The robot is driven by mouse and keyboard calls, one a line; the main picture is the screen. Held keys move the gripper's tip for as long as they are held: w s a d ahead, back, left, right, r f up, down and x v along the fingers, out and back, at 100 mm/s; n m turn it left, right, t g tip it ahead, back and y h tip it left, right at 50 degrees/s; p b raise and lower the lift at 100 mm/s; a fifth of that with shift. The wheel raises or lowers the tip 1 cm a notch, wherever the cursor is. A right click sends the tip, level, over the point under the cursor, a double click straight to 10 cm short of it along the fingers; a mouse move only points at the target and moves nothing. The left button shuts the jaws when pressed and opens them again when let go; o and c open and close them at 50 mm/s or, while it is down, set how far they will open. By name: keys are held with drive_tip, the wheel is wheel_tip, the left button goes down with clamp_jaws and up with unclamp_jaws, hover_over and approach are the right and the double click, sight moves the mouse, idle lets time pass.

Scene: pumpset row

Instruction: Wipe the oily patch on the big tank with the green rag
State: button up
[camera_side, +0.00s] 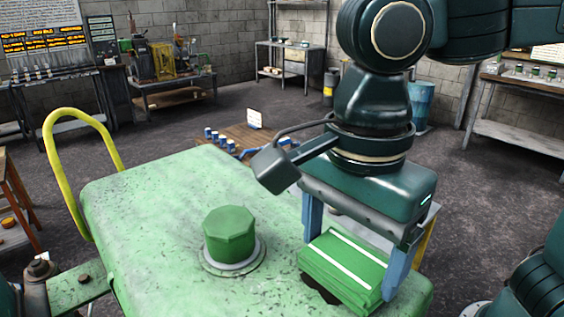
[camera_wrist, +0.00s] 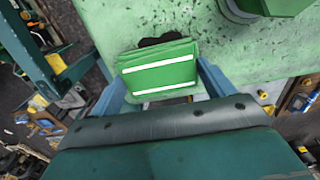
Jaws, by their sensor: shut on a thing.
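The green rag (camera_side: 341,270), folded and crossed by white stripes, is between the two blue fingers of my gripper (camera_side: 352,268). My gripper is shut on the rag. In the wrist view the rag (camera_wrist: 158,70) also sits between the fingertips (camera_wrist: 162,82). The big tank (camera_side: 140,215) is pale green with worn, speckled paint. The dark oily patch (camera_side: 318,290) on its top shows past the rag's left edge. In the wrist view the patch (camera_wrist: 162,40) shows past the rag's far edge. The rag covers part of it and appears to rest on the tank top.
A green octagonal cap (camera_side: 229,233) on a round flange stands on the tank, left of my gripper. A yellow hoop rail (camera_side: 49,165) rises at the tank's left edge. The tank top between the cap and the left edge is clear. Workbenches stand along the walls behind.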

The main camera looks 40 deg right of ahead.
sight(319, 237)
drive_tip(key=shift+s, duration=0.3)
drive_tip(key=shift+s, duration=1.15)
drive_tip(key=shift+w, duration=2.25)
drive_tip(key=shift+w, duration=1.25)
drive_tip(key=shift+s, duration=2.3)
